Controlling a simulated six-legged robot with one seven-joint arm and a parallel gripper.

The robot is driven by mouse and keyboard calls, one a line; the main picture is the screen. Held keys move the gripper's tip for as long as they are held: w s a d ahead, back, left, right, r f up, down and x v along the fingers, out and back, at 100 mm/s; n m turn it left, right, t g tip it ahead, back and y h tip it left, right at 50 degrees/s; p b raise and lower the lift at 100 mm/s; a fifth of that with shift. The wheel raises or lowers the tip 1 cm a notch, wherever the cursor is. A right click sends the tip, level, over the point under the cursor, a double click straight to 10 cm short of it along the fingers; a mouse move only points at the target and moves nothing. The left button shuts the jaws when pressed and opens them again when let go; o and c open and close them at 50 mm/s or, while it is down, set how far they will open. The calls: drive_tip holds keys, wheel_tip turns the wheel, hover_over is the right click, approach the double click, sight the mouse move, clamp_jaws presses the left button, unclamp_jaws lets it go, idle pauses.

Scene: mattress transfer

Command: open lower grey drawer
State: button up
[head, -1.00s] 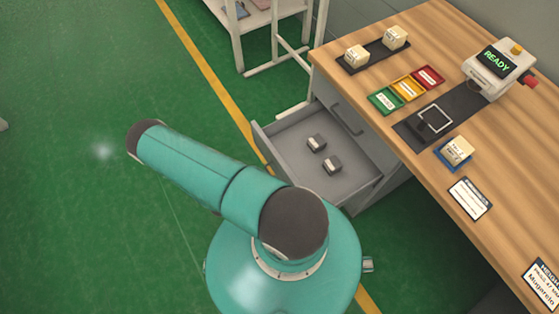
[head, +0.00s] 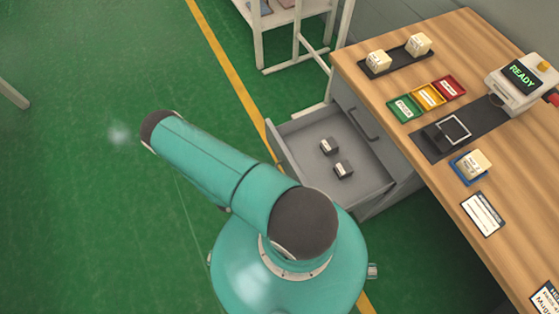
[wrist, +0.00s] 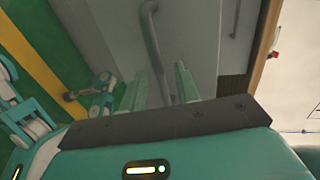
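The lower grey drawer (head: 318,196) stands pulled out from the cabinet under the wooden bench in the head view. Two small dark-and-light blocks (head: 329,146) (head: 343,169) lie inside it. The outer face of its front is hidden in that view. In the wrist view, a grey bar handle (wrist: 152,40) on a grey panel runs down between the two teal fingers of my gripper (wrist: 161,90). The fingers are apart, with gaps visible beside the bar. I cannot tell if either touches it. My gripper is hidden in the head view.
The upper drawer's handle (head: 365,123) shows on the closed cabinet front. The wooden bench (head: 440,185) carries trays, a scale and labels. A white rack (head: 300,40) stands behind. Green floor (head: 90,220) lies open at left.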

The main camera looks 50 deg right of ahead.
drive_tip(key=v, duration=1.3)
drive_tip(key=shift+w, duration=0.15)
drive_tip(key=shift+a, duration=0.1)
drive_tip(key=w+a+r+m+y, duration=0.1)
drive_tip(key=w+r+m+y, duration=0.3)
drive_tip(key=r, duration=0.6)
drive_tip(key=w+a+r+m+t+y, duration=0.1)
drive_tip(key=w+r+m, duration=0.3)
drive_tip(key=r+m, duration=0.45)
drive_tip(key=w+a+r+m+y, duration=0.1)
drive_tip(key=w+r+m+y, duration=0.25)
drive_tip(key=r, duration=0.75)
drive_tip(key=s+a+r+m+t+y, duration=0.1)
drive_tip(key=s+r+m+t+y, duration=0.1)
drive_tip(key=r+m, duration=0.3)
drive_tip(key=s+a+r+m+t+y, duration=0.1)
drive_tip(key=s+r+m+t, duration=0.4)
drive_tip(key=r, duration=0.8)
drive_tip(key=s+a+r+m+t+y, duration=0.1)
drive_tip(key=s+r+m+t+y, duration=0.2)
drive_tip(key=r+m, duration=0.2)
wheel_tip(320, 180, up, 4)
drive_tip(key=shift+s+a+f+t, duration=0.1)
drive_tip(key=shift+s+a+t, duration=0.2)
drive_tip(key=shift+s, duration=0.1)
